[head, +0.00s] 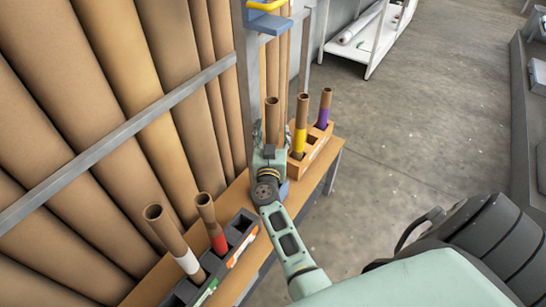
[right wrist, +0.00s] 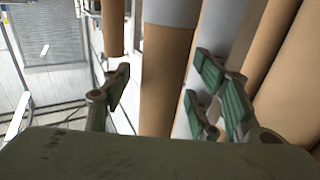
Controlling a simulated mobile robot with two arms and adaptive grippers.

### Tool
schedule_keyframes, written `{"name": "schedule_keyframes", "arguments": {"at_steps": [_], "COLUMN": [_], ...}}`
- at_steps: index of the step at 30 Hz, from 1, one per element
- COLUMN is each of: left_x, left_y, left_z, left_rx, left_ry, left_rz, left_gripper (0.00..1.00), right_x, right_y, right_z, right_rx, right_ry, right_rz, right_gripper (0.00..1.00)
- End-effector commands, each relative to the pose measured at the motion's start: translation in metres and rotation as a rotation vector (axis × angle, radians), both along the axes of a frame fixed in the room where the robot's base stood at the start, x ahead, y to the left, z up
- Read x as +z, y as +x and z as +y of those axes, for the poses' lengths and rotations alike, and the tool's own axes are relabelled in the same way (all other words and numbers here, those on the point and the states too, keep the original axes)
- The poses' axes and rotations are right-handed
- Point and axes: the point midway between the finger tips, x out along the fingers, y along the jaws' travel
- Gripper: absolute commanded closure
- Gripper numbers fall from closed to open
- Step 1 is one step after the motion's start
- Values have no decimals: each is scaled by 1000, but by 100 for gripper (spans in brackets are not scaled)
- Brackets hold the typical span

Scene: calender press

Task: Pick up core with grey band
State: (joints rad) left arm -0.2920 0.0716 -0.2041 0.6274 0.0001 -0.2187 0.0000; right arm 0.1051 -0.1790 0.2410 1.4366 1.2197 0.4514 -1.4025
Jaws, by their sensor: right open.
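A brown core (head: 272,115) stands upright just beyond my right gripper (head: 270,136), which hides its lower part in the head view. In the right wrist view, a brown core with a light grey band (right wrist: 171,10) stands between the spread fingers of the right gripper (right wrist: 165,88). The fingers show gaps on both sides of it, so the gripper is open; I cannot tell its exact depth between the pads. My left gripper is not in view.
A wooden holder (head: 311,153) has yellow-banded (head: 301,125) and purple-banded (head: 324,108) cores. A dark holder (head: 237,240) has red-banded (head: 211,222) and white-banded (head: 172,240) cores. Large brown rolls (head: 130,60) and a metal rail (head: 120,140) line the left.

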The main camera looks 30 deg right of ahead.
Motion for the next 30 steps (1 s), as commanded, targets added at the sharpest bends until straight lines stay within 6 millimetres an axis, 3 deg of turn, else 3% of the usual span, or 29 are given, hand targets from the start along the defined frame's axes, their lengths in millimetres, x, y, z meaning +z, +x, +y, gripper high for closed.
{"name": "schedule_keyframes", "arguments": {"at_steps": [6,16,25,30], "left_x": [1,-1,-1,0], "left_y": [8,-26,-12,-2], "left_z": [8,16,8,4], "left_rx": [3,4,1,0], "left_ry": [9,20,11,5], "left_rz": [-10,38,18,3], "left_gripper": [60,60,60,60], "right_x": [0,0,0,0], "right_y": [0,0,0,0], "right_z": [0,0,0,0], "right_rx": [1,1,1,1], "right_ry": [1,1,0,0], "right_rz": [1,1,0,0], "right_gripper": [45,73,100,100]}}
